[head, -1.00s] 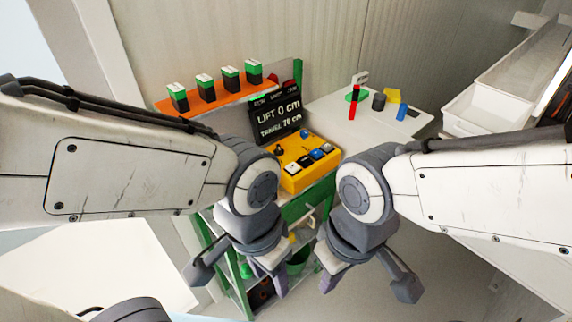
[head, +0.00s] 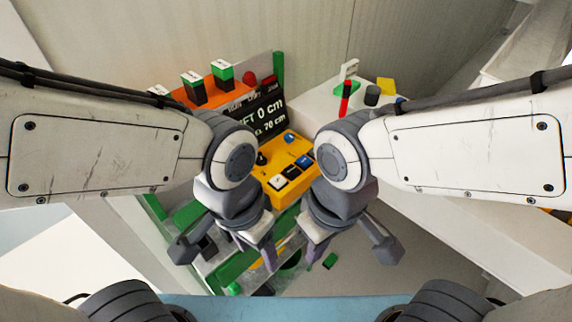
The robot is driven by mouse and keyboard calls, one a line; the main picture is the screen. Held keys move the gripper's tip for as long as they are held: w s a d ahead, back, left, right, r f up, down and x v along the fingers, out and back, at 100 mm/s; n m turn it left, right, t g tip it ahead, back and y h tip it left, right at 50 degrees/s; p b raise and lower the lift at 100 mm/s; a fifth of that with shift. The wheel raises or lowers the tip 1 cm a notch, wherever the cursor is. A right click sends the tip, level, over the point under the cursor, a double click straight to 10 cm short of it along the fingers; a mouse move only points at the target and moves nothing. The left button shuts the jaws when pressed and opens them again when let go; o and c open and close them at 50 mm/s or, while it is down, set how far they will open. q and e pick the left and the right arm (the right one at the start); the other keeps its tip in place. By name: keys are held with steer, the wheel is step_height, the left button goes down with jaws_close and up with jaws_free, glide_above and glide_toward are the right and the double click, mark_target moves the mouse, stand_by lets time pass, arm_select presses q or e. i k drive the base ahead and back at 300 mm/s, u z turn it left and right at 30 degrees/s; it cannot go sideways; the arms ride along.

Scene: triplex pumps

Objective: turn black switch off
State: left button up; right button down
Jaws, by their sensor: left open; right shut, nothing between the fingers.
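A yellow control box (head: 297,143) sits at the centre between my two arms. A small black knob-like switch (head: 262,158) stands on its left part, partly behind my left wrist. A row of black, white and blue buttons lies along its front, including a black button (head: 291,172). I cannot read the switch's position. My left gripper (head: 258,252) is open, pointing down in front of and below the box, apart from it. My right gripper (head: 309,245) is shut and empty, also below the box, to the right. The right wrist hides the box's right edge.
A black display (head: 266,112) reading lift 0 cm and 70 cm stands behind the box. A white table (head: 362,109) with small coloured objects is at back right.

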mark_target(261, 160)
steer(key=z, duration=2.5)
steer(key=k, duration=0.9)
steer(key=u, duration=1.8)
steer(key=i, duration=0.5)
steer(key=z, duration=0.05)
